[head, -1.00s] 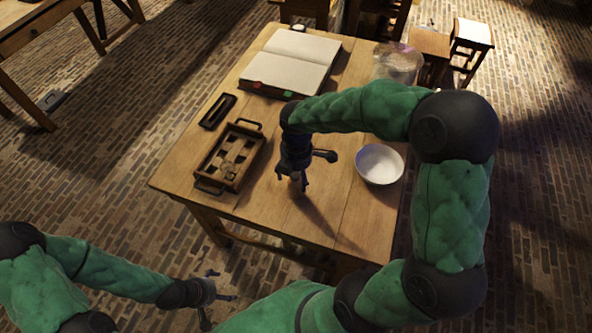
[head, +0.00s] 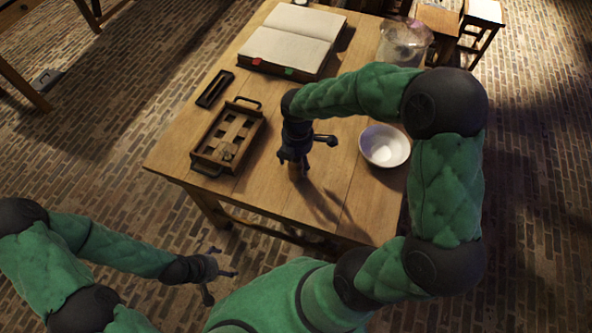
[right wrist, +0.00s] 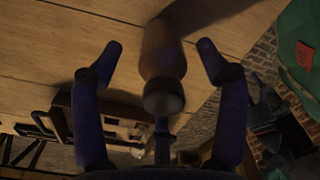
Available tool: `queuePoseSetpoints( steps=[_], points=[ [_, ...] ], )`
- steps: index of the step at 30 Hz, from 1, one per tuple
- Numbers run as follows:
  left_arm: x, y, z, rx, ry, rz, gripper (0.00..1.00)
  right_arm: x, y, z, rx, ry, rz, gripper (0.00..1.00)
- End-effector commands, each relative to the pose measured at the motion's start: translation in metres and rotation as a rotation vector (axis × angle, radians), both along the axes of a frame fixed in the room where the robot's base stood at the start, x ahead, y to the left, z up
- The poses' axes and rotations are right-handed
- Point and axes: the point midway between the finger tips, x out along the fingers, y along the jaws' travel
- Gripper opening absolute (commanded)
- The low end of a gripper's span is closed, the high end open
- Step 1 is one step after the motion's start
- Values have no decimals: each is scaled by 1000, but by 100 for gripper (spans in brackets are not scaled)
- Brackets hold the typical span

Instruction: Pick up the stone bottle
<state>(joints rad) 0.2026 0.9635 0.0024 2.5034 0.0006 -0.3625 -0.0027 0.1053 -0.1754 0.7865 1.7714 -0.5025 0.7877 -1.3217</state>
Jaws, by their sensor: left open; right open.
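The stone bottle (right wrist: 162,58) is brown with a dark cap and shows between the fingers of my right gripper in the right wrist view. In the head view only a small brown part of the bottle (head: 296,174) shows beneath the right gripper (head: 294,162), which hides the rest. The right gripper (right wrist: 160,50) is open, with fingers on both sides of the bottle and visible gaps between them and it. My left gripper (head: 222,274) is open and empty, off the table's near side.
On the wooden table (head: 330,205), a wooden tray (head: 206,165) with compartments and a small dark tray (head: 215,88) lie left. A white bowl (head: 385,146) stands right of the gripper. An open book (head: 290,38) and a glass jar (head: 404,43) are at the back.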

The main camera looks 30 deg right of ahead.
Motion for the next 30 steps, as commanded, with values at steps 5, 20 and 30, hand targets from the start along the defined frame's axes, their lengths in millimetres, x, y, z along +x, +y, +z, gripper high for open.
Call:
queuePoseSetpoints(
  steps=[5, 20, 30],
  points=[
    [0, 0, -19, 0, 0, 0, 92, -1, 4, -29, 0, 2, -1, 74],
    [0, 0, -21, 0, 0, 0, 92, 0, 4, -36, 0, 0, 0, 26],
    [0, 0, -21, 0, 0, 0, 92, 0, 4, -36, 0, 0, 0, 7]
  ],
)
